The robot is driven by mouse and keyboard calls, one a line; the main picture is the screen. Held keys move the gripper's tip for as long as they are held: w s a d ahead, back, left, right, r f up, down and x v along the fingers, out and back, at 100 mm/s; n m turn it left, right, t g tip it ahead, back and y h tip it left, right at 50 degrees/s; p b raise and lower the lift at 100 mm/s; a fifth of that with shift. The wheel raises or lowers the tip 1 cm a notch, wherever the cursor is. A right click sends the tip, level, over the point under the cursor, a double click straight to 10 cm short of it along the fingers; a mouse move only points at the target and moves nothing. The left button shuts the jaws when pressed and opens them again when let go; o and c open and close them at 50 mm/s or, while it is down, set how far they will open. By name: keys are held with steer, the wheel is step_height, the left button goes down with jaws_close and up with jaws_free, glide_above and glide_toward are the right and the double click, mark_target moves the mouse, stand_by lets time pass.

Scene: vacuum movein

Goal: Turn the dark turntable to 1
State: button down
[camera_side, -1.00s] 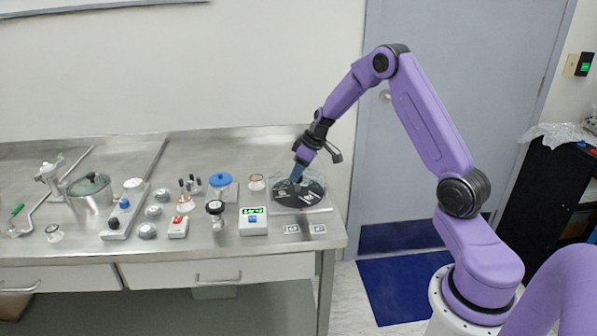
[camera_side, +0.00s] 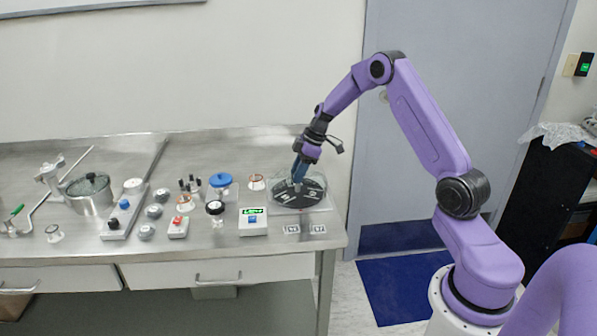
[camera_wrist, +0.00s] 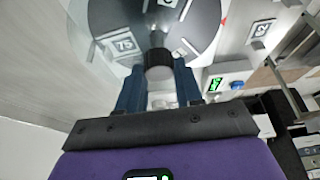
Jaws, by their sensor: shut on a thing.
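The dark turntable (camera_side: 313,190) is a round disc in a clear square tray at the right end of the bench. In the wrist view it fills the top (camera_wrist: 110,18), with white number cards on it; one reads like 75, and the others are cut off or covered. A red pointer mark (camera_wrist: 224,20) shows at its rim. My gripper (camera_side: 297,180) points down over the disc's middle. Which number faces the pointer is unclear.
A white box with a green display (camera_side: 253,222) stands left of the turntable, and two number cards (camera_side: 305,229) lie in front. A blue-lidded jar (camera_side: 221,186), a black-topped knob (camera_side: 215,208) and a pot (camera_side: 91,194) stand farther left.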

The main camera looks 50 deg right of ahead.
steer(key=shift+d+n+g+y, duration=0.15)
steer(key=shift+n+g, duration=0.35)
steer(key=shift+n, duration=0.85)
steer(key=shift+a+n+g+y, duration=0.1)
steer(key=shift+n+g+y, duration=0.3)
steer(key=shift+n, duration=0.95)
steer(key=shift+w+d+n+g, duration=0.1)
steer(key=shift+n+g, duration=0.9)
steer(key=shift+n, duration=1.8)
steer(key=c, duration=0.7)
jaws_free()
steer(key=shift+c, duration=0.2)
steer(key=v, duration=1.2)
steer(key=shift+w, duration=0.25)
